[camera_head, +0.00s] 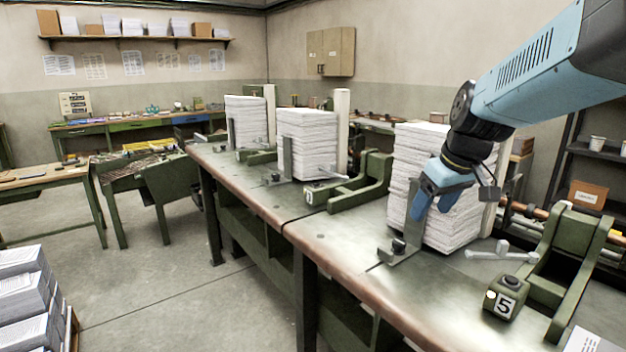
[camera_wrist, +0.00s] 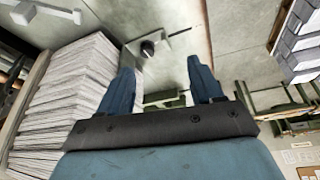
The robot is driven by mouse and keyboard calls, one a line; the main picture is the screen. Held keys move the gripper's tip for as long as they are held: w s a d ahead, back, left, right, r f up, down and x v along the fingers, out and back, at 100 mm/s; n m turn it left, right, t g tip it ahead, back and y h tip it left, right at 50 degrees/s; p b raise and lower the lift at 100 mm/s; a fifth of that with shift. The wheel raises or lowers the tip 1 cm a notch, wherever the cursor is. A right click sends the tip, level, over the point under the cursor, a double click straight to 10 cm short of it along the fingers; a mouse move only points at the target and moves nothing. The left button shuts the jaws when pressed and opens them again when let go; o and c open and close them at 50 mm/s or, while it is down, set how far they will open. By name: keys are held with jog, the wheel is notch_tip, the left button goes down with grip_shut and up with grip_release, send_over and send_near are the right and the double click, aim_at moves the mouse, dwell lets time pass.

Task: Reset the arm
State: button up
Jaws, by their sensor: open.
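My gripper (camera_head: 428,203) is on the right in the head view, at the end of my blue arm, in front of the nearest tall paper stack (camera_head: 405,160). In the wrist view my gripper (camera_wrist: 162,80) shows two blue fingers spread apart with nothing between them. The same stack (camera_wrist: 70,95) stands left of the fingers there. Whether a finger touches the paper I cannot tell. A metal bracket with a dark knob (camera_head: 398,245) stands on the bench below my gripper.
A long green workbench (camera_head: 330,235) carries more paper stacks (camera_head: 307,140) with green clamp frames. Stacked paper (camera_head: 30,290) stands at lower left. The floor between is clear.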

jog(key=s+m+t+h, duration=0.1)
jog(key=s+m, duration=0.3)
jog(key=s, duration=1)
jog(key=shift+a+r+m, duration=0.3)
